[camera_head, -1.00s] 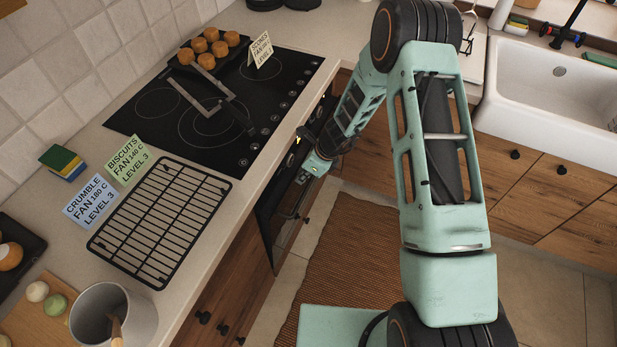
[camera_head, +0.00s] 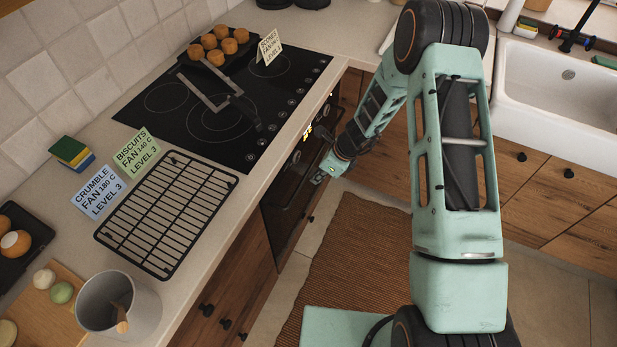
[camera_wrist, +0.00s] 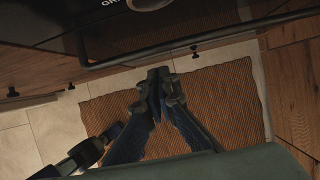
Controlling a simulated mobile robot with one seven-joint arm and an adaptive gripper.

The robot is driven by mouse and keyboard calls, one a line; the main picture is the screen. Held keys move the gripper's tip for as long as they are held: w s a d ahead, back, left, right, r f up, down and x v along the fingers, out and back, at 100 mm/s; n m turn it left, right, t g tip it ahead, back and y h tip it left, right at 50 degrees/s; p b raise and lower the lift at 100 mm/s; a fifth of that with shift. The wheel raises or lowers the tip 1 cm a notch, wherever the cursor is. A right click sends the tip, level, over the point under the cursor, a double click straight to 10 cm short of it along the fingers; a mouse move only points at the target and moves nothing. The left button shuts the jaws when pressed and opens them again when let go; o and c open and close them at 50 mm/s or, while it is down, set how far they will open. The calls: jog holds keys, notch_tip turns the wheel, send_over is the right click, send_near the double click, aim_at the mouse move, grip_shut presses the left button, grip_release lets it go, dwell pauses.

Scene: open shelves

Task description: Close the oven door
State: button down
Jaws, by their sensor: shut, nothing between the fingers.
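The dark oven door (camera_head: 290,195) is in the cabinet front below the hob. It stands upright and looks about in line with the wooden fronts; I cannot tell if a small gap is left. In the wrist view the oven's dark front and long bar handle (camera_wrist: 200,38) cross the top. My gripper (camera_wrist: 158,82) is shut and empty, below the handle in that picture and apart from it, over the mat. In the head view my gripper (camera_head: 320,177) is small, in front of the oven, and its fingertips are hard to make out.
The black hob (camera_head: 225,105) holds a tray of scones (camera_head: 217,50). A wire rack (camera_head: 165,215) and a grey pot (camera_head: 118,305) lie along the left counter. A brown mat (camera_head: 355,255) covers the floor. Wooden cabinets and a white sink (camera_head: 550,100) stand at right.

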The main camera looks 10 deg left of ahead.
jog(key=a+r, duration=0.3)
jog(key=r, duration=0.6)
jog(key=shift+w+r, duration=0.25)
jog(key=shift+w, duration=0.2)
